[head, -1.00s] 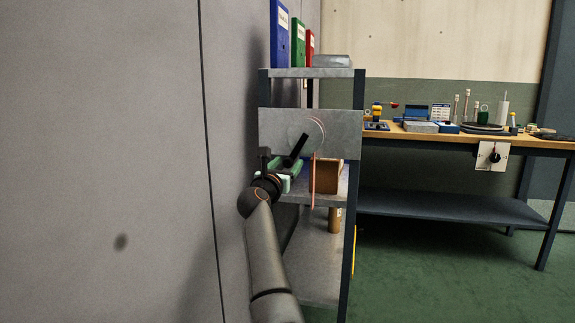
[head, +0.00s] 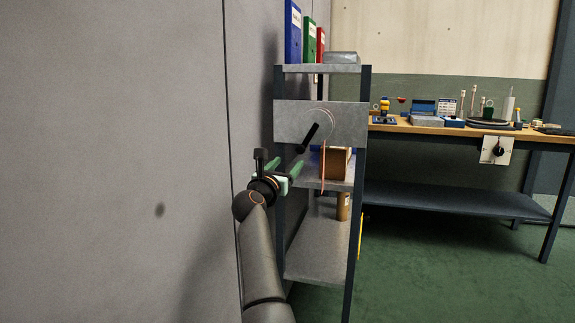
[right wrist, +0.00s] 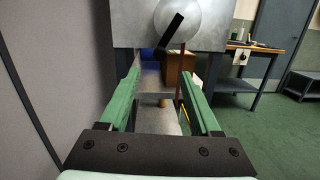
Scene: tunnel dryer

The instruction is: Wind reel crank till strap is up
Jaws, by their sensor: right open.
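A grey metal plate (head: 289,119) on the shelf unit carries a round reel disc (head: 325,116) with a black crank (head: 308,137). The crank's free end points down and to the left. A thin reddish strap (head: 323,175) hangs below the reel in front of the shelf. My right gripper (head: 288,168) is open and empty, below and left of the crank and apart from it. In the right wrist view its green jaws (right wrist: 160,77) stand wide, with the crank (right wrist: 171,34) above and beyond them and the strap (right wrist: 181,80) near the right jaw. My left gripper is out of view.
A brown box (head: 340,163) sits on the middle shelf. Binders (head: 309,38) stand on top. A workbench (head: 460,128) is at the right. Green floor (head: 420,265) is clear.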

